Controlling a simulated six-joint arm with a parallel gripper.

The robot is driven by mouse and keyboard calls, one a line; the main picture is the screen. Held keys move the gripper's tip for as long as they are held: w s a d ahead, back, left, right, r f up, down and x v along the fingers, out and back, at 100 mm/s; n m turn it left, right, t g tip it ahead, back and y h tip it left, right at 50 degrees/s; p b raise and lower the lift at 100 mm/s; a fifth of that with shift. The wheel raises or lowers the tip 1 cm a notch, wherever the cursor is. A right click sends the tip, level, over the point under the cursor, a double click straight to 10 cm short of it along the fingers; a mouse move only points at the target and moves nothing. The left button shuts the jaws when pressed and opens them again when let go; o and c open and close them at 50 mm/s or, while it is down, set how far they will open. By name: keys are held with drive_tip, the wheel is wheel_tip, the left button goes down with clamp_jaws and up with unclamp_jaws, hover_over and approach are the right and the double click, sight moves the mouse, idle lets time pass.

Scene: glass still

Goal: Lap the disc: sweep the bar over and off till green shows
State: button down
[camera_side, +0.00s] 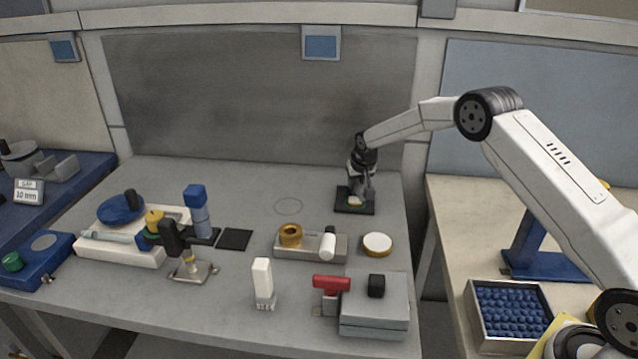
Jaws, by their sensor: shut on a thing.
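My gripper (358,198) is low over a dark square pad (341,208) at the back right of the grey bench. It is shut on a small pale piece (354,204) with a yellow-green tint, at the level of the pad. The fingers hide most of this piece, and it is too small to tell whether it is the disc or the bar. Whether it touches the pad is also unclear. A round white-topped disc with a brass-coloured rim (377,244) lies on the bench, in front of the pad and apart from it.
A grey block with a brass ring (290,236) and a white cylinder (328,246) stands front-left of the pad. A red-handled tool (331,283) and grey box (373,319) are nearer. A second dark square (234,239) lies left. Bench around the drawn circle (289,206) is clear.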

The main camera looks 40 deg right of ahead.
drive_tip(key=n+y, duration=0.1)
drive_tip(key=n, duration=0.3)
drive_tip(key=shift+n+y, duration=1.4)
drive_tip(key=shift+n, duration=1.4)
drive_tip(key=c, duration=0.5)
unclamp_jaws()
drive_tip(key=shift+r, duration=0.1)
drive_tip(key=shift+v, duration=3.85)
